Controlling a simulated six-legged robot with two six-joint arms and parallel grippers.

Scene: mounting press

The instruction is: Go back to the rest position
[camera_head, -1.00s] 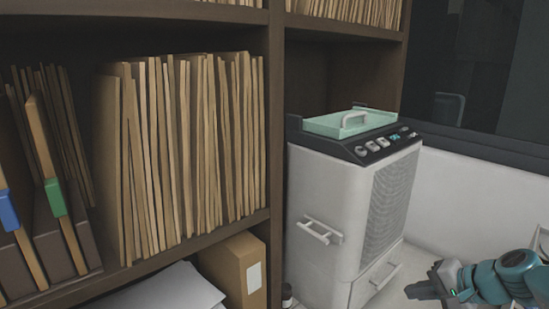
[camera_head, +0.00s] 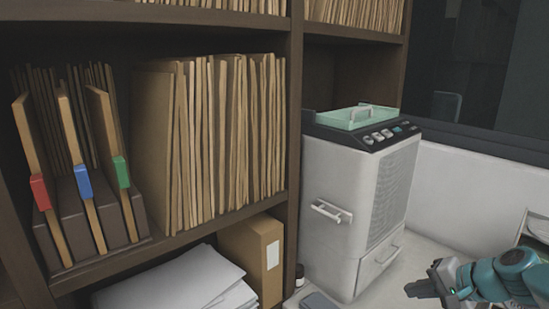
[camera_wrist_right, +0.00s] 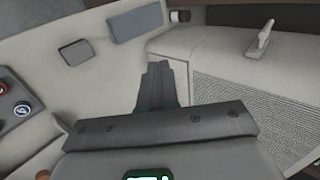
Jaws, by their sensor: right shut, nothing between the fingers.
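My right gripper (camera_head: 422,289) is at the lower right of the head view, out in front of the white press machine (camera_head: 350,195) and apart from it. Its fingers are together with nothing between them; the closed fingers also show in the right wrist view (camera_wrist_right: 160,85). The machine has a green lid (camera_head: 352,117) on top, a dark button panel, a side handle (camera_head: 331,211) and a front drawer (camera_head: 380,256). In the right wrist view the machine's grille side (camera_wrist_right: 245,100) lies to the right of the fingers. My left gripper is not in view.
A dark shelf (camera_head: 190,235) on the left holds several upright folders (camera_head: 215,140) and binders with red, blue and green clips. White paper (camera_head: 180,282) and a cardboard box file (camera_head: 253,255) lie below. A small grey flat object (camera_head: 320,301) lies at the machine's foot. A light wall stands at right.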

